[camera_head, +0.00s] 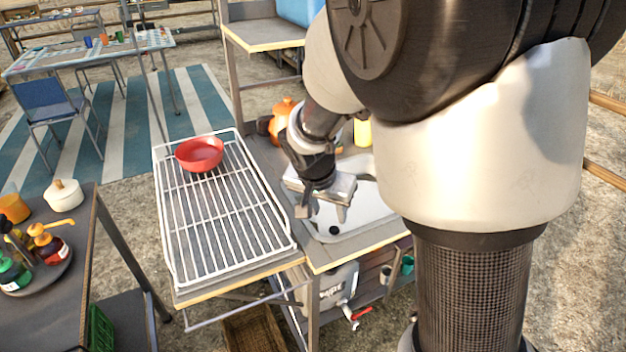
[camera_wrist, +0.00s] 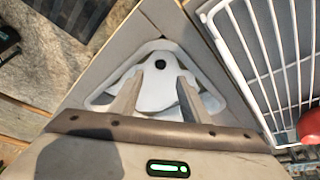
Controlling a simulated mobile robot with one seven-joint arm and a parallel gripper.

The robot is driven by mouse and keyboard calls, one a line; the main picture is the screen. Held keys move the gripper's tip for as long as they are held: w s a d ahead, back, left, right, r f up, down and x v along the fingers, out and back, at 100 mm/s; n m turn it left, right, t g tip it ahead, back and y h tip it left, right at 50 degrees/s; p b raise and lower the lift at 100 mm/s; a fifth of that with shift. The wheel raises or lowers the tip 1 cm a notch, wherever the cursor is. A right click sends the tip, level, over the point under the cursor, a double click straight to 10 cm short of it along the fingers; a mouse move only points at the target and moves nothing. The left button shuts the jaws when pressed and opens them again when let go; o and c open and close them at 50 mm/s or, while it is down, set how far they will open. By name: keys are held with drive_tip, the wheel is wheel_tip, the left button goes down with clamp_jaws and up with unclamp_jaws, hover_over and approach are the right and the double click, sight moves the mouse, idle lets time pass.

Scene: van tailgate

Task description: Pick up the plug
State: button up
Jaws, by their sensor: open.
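A small dark round plug (camera_head: 333,229) shows in the white sink (camera_head: 361,212), near its front left end. In the wrist view, the plug (camera_wrist: 160,64) lies on the pale sink floor (camera_wrist: 157,99), just beyond my fingertips and about midway between them. I cannot tell whether it sits in the drain. My gripper (camera_head: 321,209) is over the sink, pointing down, with its fingers apart. In the wrist view, my gripper (camera_wrist: 157,88) has nothing between its fingers. My arm hides part of the sink in the head view.
A white wire rack (camera_head: 222,215) with a red bowl (camera_head: 200,153) adjoins the sink on the left. An orange pot (camera_head: 284,121) and a yellow container (camera_head: 362,132) stand behind my gripper. A red tap (camera_head: 357,314) sticks out below the counter.

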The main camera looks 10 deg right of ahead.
approach(334, 229)
wheel_tip(334, 229, down, 2)
drive_tip(key=shift+w+d+b+x, duration=0.15)
drive_tip(key=shift+b+x, duration=0.35)
drive_tip(key=shift+x, duration=1.15)
drive_tip(key=shift+w+d+b+x, duration=0.15)
drive_tip(key=shift+b+x, duration=0.35)
drive_tip(key=shift+x, duration=1.15)
drive_tip(key=shift+r, duration=0.25)
clamp_jaws()
